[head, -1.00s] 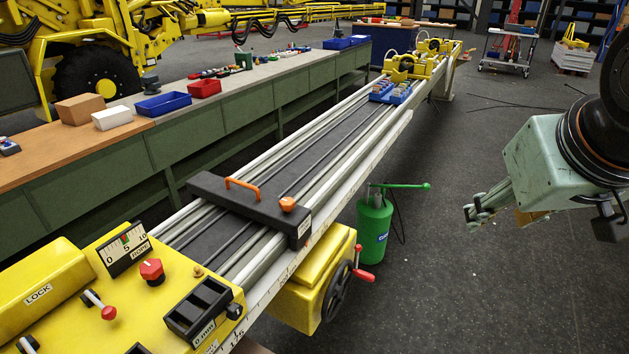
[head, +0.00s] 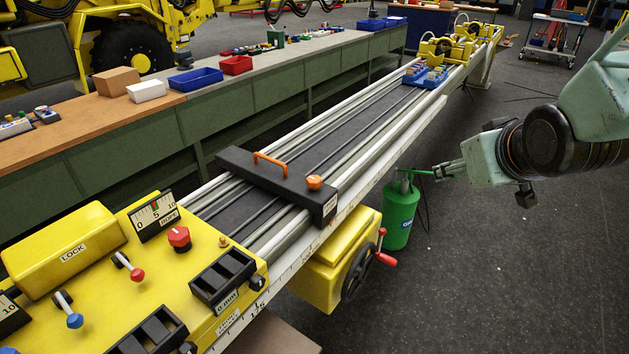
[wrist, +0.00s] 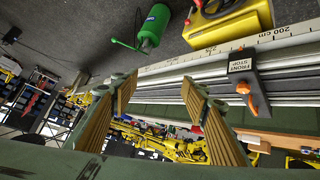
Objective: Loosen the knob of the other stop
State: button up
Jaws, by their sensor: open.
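A dark stop bar (head: 290,190) lies across the rails, with an orange knob (head: 314,182) near its right end and an orange handle (head: 270,163) further left. In the wrist view, a bar labelled FRONT STOP (wrist: 242,66) carries an orange knob (wrist: 243,88), right of my fingers. My gripper (head: 443,171) is in the air right of the rails, above the floor and apart from the bar. The wrist view shows its two fingers (wrist: 158,98) spread, with nothing between them. I cannot make out a second stop for certain.
A yellow control panel (head: 110,270) stands at the near end. A yellow box with a handwheel (head: 357,270) hangs below the rail. A green canister (head: 400,215) stands on the floor near my gripper.

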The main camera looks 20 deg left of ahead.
jog(key=w+a+f+n+y, duration=0.2)
jog(key=w+a+f, duration=0.3)
jog(key=w+a, duration=0.15)
jog(key=n+t+y+b, duration=0.2)
jog(key=y+b, duration=0.1)
jog(key=y, duration=0.7)
send_near(318, 183)
jog(key=shift+s+d+r, duration=0.25)
jog(key=shift+s+d, duration=0.1)
jog(key=shift+d, duration=0.25)
jog(key=shift+a, duration=0.1)
jog(key=shift+f+b+x, duration=0.15)
jog(key=shift+x, duration=3.25)
jog(key=shift+f+b+x, duration=0.1)
jog(key=shift+b+x, duration=0.05)
jog(key=shift+x, duration=3.25)
jog(key=shift+c, duration=0.5)
